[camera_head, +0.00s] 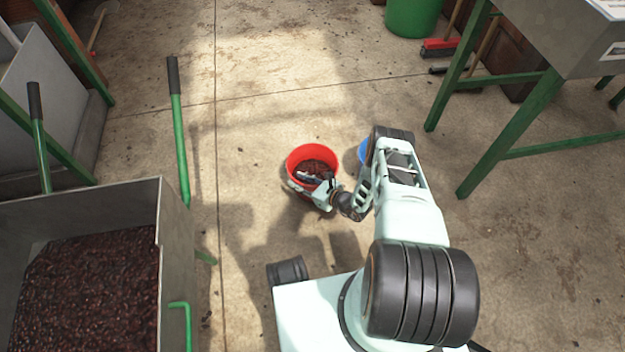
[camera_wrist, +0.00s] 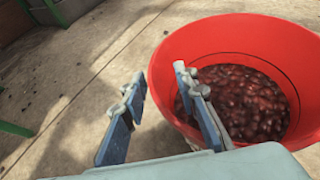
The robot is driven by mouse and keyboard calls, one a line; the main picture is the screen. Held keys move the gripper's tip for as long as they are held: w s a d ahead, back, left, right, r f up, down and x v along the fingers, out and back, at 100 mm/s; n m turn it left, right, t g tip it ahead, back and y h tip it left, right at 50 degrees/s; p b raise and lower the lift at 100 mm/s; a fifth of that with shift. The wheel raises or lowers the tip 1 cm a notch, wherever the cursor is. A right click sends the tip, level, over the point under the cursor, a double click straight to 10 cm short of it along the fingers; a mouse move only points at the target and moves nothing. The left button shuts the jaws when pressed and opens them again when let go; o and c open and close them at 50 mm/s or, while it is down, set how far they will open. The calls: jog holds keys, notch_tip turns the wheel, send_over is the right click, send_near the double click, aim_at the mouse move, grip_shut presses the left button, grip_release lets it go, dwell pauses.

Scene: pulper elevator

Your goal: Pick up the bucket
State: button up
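A red bucket (camera_head: 297,158) filled partway with dark red beans stands on the concrete floor in the middle of the head view. It fills the right side of the wrist view (camera_wrist: 285,45). My gripper (camera_head: 308,182) is at the near side of the bucket. In the wrist view my gripper (camera_wrist: 158,82) is open, with a gap between its fingers. The right finger appears over the bucket's inside and the left finger outside its wall, with the left rim between them. I cannot tell whether either finger touches the bucket. My arm hides part of the bucket's near side.
A blue object (camera_head: 363,151) is mostly hidden behind my arm, right of the bucket. A metal bin of beans (camera_head: 172,235) with green handles stands at left. A green-legged metal table (camera_head: 535,110) stands at right. A green container (camera_head: 412,15) is at the back. Floor beyond the bucket is clear.

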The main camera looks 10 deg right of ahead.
jog(key=shift+w+a+f, duration=0.2)
jog(key=shift+w+a, duration=0.1)
jog(key=shift+w, duration=0.05)
grip_shut()
jog(key=shift+r, duration=0.15)
dwell(0.3)
